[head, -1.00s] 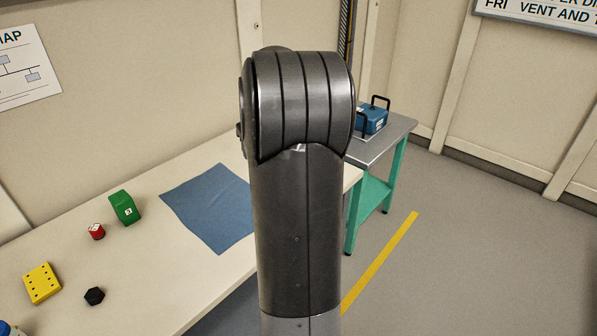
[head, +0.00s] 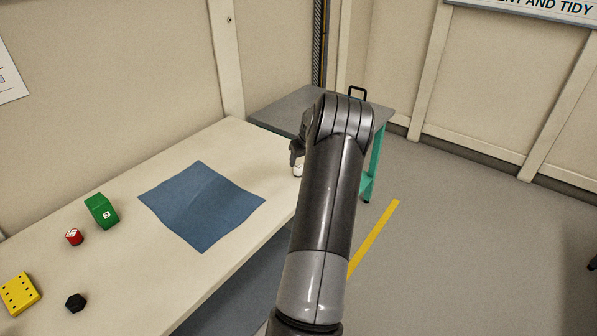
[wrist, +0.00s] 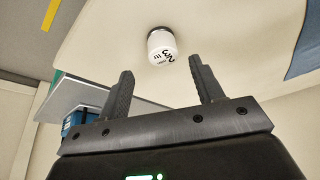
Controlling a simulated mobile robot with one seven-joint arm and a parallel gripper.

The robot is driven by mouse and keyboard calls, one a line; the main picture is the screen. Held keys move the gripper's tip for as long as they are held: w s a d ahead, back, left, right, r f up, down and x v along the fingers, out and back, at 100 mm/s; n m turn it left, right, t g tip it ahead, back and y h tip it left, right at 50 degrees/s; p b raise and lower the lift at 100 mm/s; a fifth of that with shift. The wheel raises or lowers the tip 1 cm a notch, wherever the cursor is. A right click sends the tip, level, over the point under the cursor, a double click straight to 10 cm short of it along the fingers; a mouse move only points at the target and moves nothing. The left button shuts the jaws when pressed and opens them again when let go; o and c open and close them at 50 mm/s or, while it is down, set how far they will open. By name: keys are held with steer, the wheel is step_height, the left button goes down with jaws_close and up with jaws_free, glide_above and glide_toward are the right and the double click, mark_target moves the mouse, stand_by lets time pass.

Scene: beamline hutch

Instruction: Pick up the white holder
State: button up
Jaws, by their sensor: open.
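The white holder (wrist: 162,47) is a small white cylinder with a dark end and black markings, standing on the pale bench in the wrist view. In the head view a small part of it (head: 298,170) shows at the bench's right end, mostly hidden by my arm and gripper. My gripper (wrist: 160,65) is open and empty. Its two fingers point toward the holder, which appears just beyond the fingertips and between them. In the head view my gripper (head: 296,150) is partly hidden behind my arm.
A blue mat (head: 203,205) lies on the bench (head: 150,270). A green block (head: 101,211), red piece (head: 74,237), yellow block (head: 19,293) and black hexagonal piece (head: 75,302) are at the left. A grey-topped side table (head: 285,108) stands beyond; a blue case (wrist: 75,122) shows there.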

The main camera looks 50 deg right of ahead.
mark_target(299, 167)
steer(key=shift+a+x, duration=0.15)
steer(key=shift+x, duration=1.35)
steer(key=shift+a+x, duration=0.1)
steer(key=shift+x, duration=1.4)
steer(key=shift+c, duration=0.5)
steer(key=c, duration=1)
steer(key=shift+r, duration=0.1)
